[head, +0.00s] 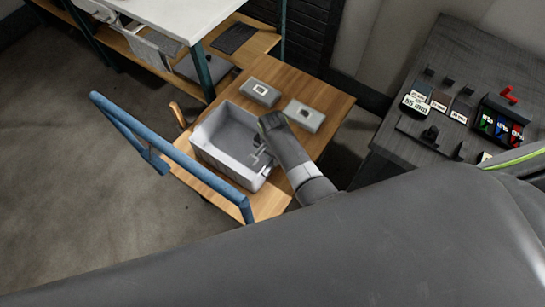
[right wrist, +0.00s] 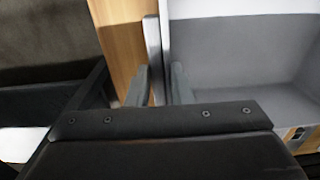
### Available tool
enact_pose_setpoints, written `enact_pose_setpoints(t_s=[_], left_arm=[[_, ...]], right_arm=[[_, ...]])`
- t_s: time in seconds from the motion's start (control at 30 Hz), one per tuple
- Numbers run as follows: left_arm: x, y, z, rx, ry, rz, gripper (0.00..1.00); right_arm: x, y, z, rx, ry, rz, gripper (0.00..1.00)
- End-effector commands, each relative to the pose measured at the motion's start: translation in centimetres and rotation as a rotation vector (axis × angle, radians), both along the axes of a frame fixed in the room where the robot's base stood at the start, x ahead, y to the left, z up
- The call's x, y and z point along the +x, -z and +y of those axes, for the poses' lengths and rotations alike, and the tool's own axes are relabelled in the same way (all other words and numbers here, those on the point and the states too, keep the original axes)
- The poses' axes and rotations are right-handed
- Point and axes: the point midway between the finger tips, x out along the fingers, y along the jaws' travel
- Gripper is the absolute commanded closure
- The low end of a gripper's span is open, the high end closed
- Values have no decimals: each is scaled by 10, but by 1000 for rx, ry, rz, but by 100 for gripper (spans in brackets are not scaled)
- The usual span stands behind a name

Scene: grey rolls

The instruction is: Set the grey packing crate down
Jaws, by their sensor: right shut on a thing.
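The grey packing crate (head: 222,167) is open-topped, looks empty and sits level at the small wooden table (head: 328,91). I cannot tell whether its base touches the tabletop. My right gripper (head: 262,158) is at the crate's right-hand wall, its fingers pointing down. In the right wrist view, the fingers (right wrist: 160,86) stand on either side of the crate's wall (right wrist: 153,50), shut on it; the crate's grey inside lies to the right. My left gripper is not in view.
A blue rail (head: 185,163) runs along the near left side. A dark bench (head: 455,60) with small items stands right; a white table (head: 185,15) stands at the back left.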

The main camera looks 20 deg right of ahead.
Motion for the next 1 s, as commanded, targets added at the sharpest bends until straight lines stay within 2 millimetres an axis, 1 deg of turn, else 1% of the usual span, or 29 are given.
enact_pose_setpoints(t_s=[0.17,0.2,0.33,0.6,0.73,0.87,1.0], left_arm=[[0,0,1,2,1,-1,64],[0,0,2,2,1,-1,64],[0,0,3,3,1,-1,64],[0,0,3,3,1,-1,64],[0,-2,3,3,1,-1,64],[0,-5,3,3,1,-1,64],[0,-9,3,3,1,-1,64]], right_arm=[[1,-1,0,0,0,-2,100],[-1,0,0,0,0,2,76],[-1,0,0,0,-1,2,59],[0,0,0,0,-1,1,59],[0,-6,0,1,-1,-1,59],[1,-23,1,0,-1,-2,59],[1,-49,1,2,0,-4,59]])
